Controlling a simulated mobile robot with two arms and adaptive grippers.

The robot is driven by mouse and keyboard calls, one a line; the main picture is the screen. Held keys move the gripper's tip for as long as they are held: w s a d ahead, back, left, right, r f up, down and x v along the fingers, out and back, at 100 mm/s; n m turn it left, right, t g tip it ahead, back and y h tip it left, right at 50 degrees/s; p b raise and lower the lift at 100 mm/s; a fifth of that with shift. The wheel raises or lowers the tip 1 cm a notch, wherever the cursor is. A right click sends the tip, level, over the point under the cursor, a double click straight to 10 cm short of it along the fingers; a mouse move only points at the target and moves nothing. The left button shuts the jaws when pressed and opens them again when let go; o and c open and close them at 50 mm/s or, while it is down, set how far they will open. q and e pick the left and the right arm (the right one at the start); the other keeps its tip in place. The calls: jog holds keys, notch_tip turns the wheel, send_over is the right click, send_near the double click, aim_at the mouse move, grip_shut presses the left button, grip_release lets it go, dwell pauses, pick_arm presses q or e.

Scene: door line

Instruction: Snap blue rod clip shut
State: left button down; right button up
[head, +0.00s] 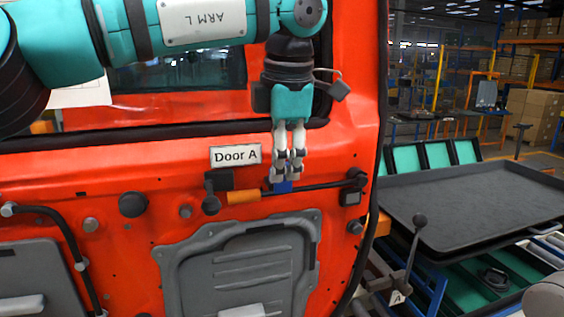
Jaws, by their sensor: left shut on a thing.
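The blue rod clip (283,187) sits on the red door, by a dark rod (312,185) that runs across the panel. My left gripper (285,178) comes down from above with its fingers at the clip and is shut on it. The fingers hide most of the clip, so I cannot tell whether its flap is closed over the rod. The rod has an orange sleeve (243,197) to the left of the clip and a dark latch end (355,180) at the right. My right gripper is not in view.
The door (120,170) carries a "Door A" label (236,155) and a grey inner panel (245,265). A lever (412,255) tagged "A" stands right of the door. A dark tray (475,205) lies farther right, with green bins (437,155) behind.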

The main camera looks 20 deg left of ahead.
pick_arm(q)
jog(key=shift+s+d+f+t+b, duration=0.1)
jog(key=shift+f+t+b, duration=0.15)
jog(key=shift+b, duration=0.4)
notch_tip(320, 180, down, 7)
jog(key=s+t+y+b, duration=0.1)
jog(key=t+y+b, duration=0.8)
jog(key=b, duration=2.1)
jog(key=shift+d+f+t, duration=0.2)
jog(key=shift+d+t, duration=0.2)
jog(key=shift+t, duration=1.45)
jog(key=c, duration=1.3)
grip_release()
jog(key=shift+w+d, duration=0.1)
